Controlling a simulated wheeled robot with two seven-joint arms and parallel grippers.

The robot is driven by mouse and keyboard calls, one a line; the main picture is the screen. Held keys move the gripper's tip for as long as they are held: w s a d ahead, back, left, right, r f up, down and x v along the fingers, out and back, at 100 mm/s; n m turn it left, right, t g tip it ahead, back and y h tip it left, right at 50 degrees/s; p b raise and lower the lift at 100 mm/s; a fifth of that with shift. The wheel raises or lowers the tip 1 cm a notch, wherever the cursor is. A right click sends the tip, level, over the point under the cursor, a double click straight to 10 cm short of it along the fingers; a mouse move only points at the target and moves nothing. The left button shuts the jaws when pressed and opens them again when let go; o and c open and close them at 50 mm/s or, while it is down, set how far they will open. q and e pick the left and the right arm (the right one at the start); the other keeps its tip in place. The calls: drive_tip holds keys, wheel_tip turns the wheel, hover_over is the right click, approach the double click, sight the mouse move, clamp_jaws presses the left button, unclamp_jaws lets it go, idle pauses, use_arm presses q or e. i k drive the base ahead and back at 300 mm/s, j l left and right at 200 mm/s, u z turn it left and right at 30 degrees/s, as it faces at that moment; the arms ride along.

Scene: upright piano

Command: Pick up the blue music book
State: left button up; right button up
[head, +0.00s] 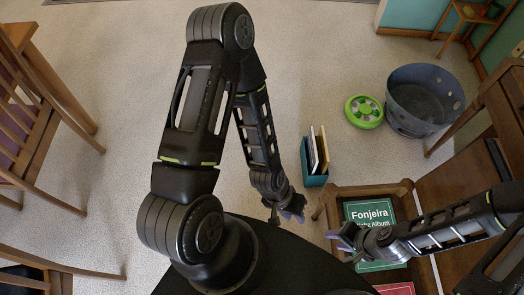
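I cannot make out a blue music book with certainty. A teal holder (313,176) on the floor carries a few upright thin books (318,148), seen mostly edge-on. A green music book (370,213) marked "Fonjeira" lies on a wooden bench (343,191); my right arm covers part of it. A red book (397,289) shows at the bottom edge. My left gripper (288,209) hangs beside the bench, just below the holder in the picture. My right gripper (346,236) is over the green book's left side. Both are too small to tell open from shut.
A dark blue-grey round tub (425,95) and a green round object (364,111) are on the floor at upper right. Wooden chairs (50,95) stand at left. Brown wooden furniture (438,185) is at right. The pale floor is clear in the upper middle.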

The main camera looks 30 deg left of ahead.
sight(312, 155)
drive_tip(key=u, duration=0.45)
drive_tip(key=i+j, duration=0.4)
drive_tip(key=i+j+z, duration=0.1)
drive_tip(key=i+j, duration=0.35)
drive_tip(key=j+z, duration=0.1)
drive_tip(key=z, duration=1.75)
